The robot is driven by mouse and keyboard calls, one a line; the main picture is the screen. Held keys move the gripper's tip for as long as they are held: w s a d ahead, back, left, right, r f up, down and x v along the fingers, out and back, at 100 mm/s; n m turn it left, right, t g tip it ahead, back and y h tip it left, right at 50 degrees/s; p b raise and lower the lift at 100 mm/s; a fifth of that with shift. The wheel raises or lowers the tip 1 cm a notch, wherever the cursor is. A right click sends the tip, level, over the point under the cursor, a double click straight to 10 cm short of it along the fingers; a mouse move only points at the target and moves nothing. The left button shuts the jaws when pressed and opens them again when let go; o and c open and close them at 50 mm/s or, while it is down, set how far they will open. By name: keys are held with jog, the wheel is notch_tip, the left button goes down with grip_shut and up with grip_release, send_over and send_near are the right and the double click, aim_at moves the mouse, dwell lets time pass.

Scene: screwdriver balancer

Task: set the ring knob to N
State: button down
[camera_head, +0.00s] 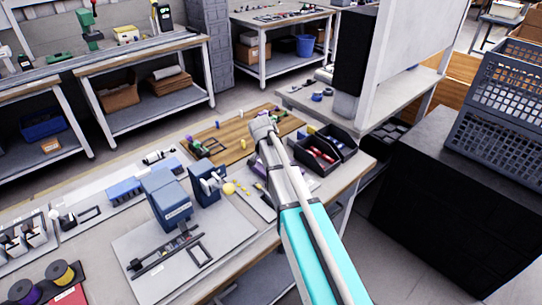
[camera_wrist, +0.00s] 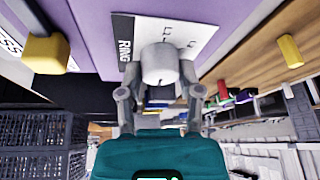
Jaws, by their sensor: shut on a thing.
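The ring knob (camera_wrist: 160,62) is a short pale grey cylinder in the wrist view. Small bracket-like marks show on the label beside the knob. I cannot make out an N or where the knob points. In the head view my arm runs up from the lower right, and I cannot make out the knob or my fingertips there.
A yellow knob (camera_wrist: 46,52) sits to the left on the same panel, by a partly cut-off label. A yellow cylinder (camera_wrist: 290,50) stands on a wooden board (camera_wrist: 255,50). In the head view, black bins (camera_head: 325,150) stand close to the right of my arm.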

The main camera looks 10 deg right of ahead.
jog(key=shift+s+m, duration=0.1)
jog(key=shift+m, duration=0.4)
jog(key=shift+c, duration=1.3)
grip_release()
jog(key=shift+n, duration=0.5)
